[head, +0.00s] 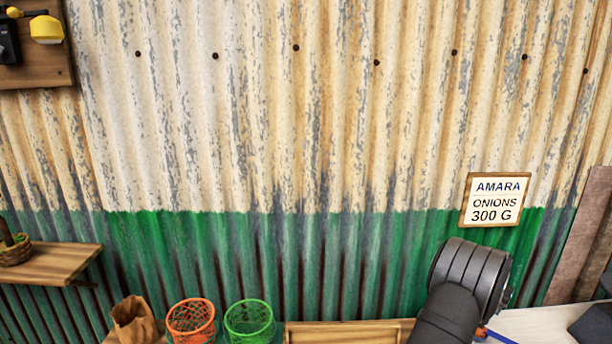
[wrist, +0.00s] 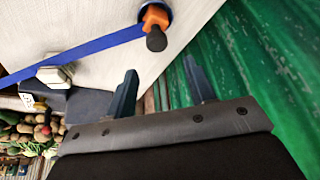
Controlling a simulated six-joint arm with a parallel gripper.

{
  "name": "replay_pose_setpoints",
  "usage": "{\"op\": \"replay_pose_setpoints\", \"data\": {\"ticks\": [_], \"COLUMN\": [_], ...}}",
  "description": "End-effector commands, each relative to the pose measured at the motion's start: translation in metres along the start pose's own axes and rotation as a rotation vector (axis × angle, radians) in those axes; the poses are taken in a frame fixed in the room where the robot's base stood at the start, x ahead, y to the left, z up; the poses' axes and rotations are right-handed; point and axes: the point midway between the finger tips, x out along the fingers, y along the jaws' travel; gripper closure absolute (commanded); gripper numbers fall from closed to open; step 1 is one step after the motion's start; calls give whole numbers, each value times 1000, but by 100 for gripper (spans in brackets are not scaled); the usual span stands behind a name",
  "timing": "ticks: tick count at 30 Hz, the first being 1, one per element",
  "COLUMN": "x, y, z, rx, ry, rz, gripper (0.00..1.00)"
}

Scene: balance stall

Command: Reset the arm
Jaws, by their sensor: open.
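My arm (head: 462,290) shows in the head view at the lower right, in front of the green part of the wall. Its gripper end is not visible there. In the wrist view my gripper (wrist: 160,85) has its two dark fingers spread apart, with nothing between them. Beyond the fingertips lie a white surface and the green corrugated wall (wrist: 270,50).
An orange piece with a dark knob (wrist: 156,30) and a blue strap (wrist: 75,60) are on the white surface. An orange basket (head: 191,320), a green basket (head: 249,321) and a paper bag (head: 135,320) stand left of my arm. A sign (head: 495,199) reads "AMARA ONIONS 300 G".

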Motion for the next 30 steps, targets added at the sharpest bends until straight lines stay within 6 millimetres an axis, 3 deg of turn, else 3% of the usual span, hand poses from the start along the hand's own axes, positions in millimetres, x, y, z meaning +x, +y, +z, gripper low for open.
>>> {"op": "replay_pose_setpoints", "data": {"ticks": [3, 14, 22, 30], "x": [24, 83, 34, 0], "y": [0, 0, 0, 44], "z": [2, 6, -16, -7], "rx": [0, 0, 0, 3], "ry": [-3, -4, 3, 1], "rz": [0, 0, 0, 1], "gripper": [50, 50, 50, 50]}}
